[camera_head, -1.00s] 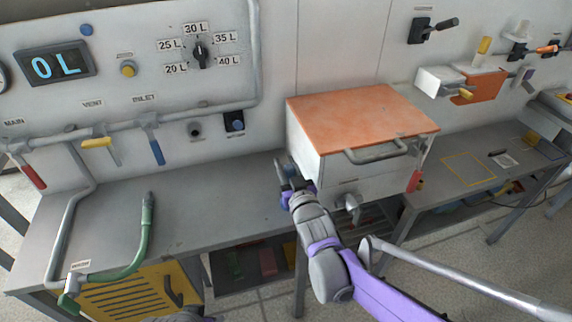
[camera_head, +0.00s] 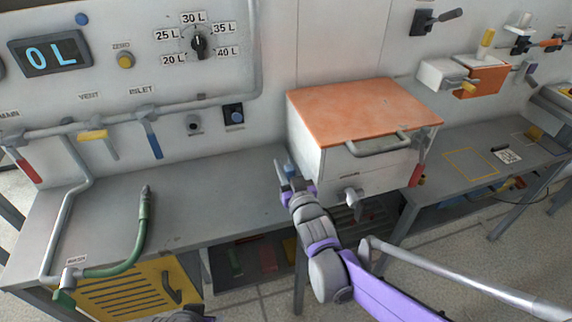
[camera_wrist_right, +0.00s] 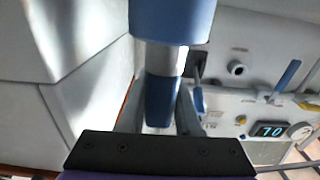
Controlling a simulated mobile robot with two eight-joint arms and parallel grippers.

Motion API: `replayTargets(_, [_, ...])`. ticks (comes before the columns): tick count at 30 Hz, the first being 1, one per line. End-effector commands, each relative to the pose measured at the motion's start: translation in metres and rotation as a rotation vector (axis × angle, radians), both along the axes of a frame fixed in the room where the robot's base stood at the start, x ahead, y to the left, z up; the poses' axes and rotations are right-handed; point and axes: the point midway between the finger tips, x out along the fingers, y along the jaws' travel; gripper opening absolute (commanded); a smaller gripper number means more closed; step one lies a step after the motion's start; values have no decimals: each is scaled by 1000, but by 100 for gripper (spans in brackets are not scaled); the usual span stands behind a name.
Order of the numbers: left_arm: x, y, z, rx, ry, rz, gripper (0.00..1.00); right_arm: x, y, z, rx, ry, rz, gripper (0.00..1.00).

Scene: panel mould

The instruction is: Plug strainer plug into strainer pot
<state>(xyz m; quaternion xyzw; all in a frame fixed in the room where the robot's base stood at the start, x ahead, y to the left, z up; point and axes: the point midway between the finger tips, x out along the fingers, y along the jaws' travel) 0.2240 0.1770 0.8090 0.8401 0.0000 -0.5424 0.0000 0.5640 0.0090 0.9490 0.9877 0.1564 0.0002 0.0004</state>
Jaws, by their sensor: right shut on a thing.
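My right gripper (camera_head: 287,180) is beside the left front corner of the white box with the orange lid. In the right wrist view its fingers (camera_wrist_right: 160,112) are shut on a blue piece with a silver band (camera_wrist_right: 166,60), which looks like the strainer plug. A wider blue end (camera_wrist_right: 172,20) of it reaches to the top of that view. I cannot tell for sure which fitting is the strainer pot. My left gripper is not clearly in view.
The white box (camera_head: 330,165) with an orange lid (camera_head: 360,108) and a front handle (camera_head: 378,146) stands right of my gripper. The grey bench (camera_head: 205,205) to the left is mostly clear. A green hose (camera_head: 140,235) lies there. A round wall port (camera_head: 194,124) is behind.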

Motion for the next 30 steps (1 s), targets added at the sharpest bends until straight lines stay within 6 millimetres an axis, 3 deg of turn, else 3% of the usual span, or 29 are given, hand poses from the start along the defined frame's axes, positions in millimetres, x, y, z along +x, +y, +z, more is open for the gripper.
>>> replayTargets(23, [0,0,-16,0,5,0,50,0,0,-20,0,0,0,0])
replayTargets(24, [0,0,-16,0,5,0,50,0,0,-20,0,0,0,34])
replayTargets(30, [0,0,-16,0,5,0,50,0,0,-19,0,0,0,67])
